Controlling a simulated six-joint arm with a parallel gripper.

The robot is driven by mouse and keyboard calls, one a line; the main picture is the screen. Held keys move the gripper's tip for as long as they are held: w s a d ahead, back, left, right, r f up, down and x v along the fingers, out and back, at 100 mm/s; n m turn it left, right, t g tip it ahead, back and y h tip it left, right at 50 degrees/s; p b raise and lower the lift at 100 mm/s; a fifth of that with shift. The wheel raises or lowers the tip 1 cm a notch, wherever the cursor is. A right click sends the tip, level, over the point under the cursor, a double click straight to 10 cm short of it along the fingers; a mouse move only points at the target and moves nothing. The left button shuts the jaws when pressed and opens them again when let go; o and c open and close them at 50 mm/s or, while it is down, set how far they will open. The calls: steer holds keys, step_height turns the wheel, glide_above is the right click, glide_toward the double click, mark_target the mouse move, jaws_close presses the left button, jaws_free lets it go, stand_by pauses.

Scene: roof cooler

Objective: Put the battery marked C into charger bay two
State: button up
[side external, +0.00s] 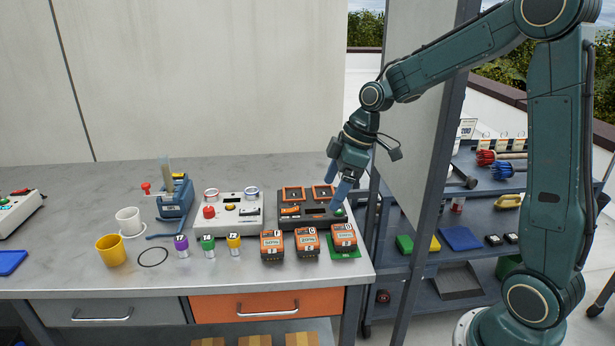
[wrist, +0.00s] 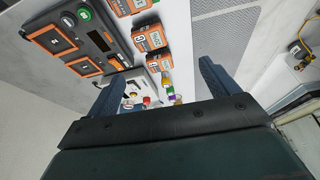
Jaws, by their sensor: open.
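Three orange-and-black batteries stand in a row at the bench front: a left one (side external: 272,246), a middle one (side external: 307,244) and a right one (side external: 343,238) by a green mat (side external: 346,254). Their letters are too small to read surely. The wrist view also shows the middle battery (wrist: 149,39). The dark charger (side external: 312,217) stands behind them, with two orange-framed bays, left (side external: 293,194) and right (side external: 323,192); both frames also show in the wrist view (wrist: 50,39). My gripper (side external: 340,192) is open and empty, above the charger's right end.
Left of the charger stand a white device (side external: 233,215) with a red button, several small coloured cylinders (side external: 208,245), a blue tool (side external: 174,196), and white (side external: 129,220) and yellow (side external: 110,250) cups. A dark post and shelf cart (side external: 450,253) stand at the right.

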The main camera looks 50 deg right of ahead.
steer(key=s+a+r+m+h, duration=0.1)
steer(key=s+a+r+m, duration=0.1)
steer(key=s, duration=0.5)
steer(key=s+a+r+m+t, duration=0.1)
steer(key=s+a+r+m, duration=0.1)
steer(key=s, duration=0.5)
steer(key=s+a+r+m+t+h, duration=0.1)
steer(key=s+r+m, duration=0.3)
steer(key=s, duration=0.4)
steer(key=shift+a+r+h, duration=0.15)
steer(key=shift+a+h, duration=0.15)
steer(key=shift+a, duration=0.1)
steer(key=shift+s, duration=0.15)
steer(key=c, duration=0.5)
steer(key=shift+c, duration=0.3)
steer(key=shift+m, duration=0.3)
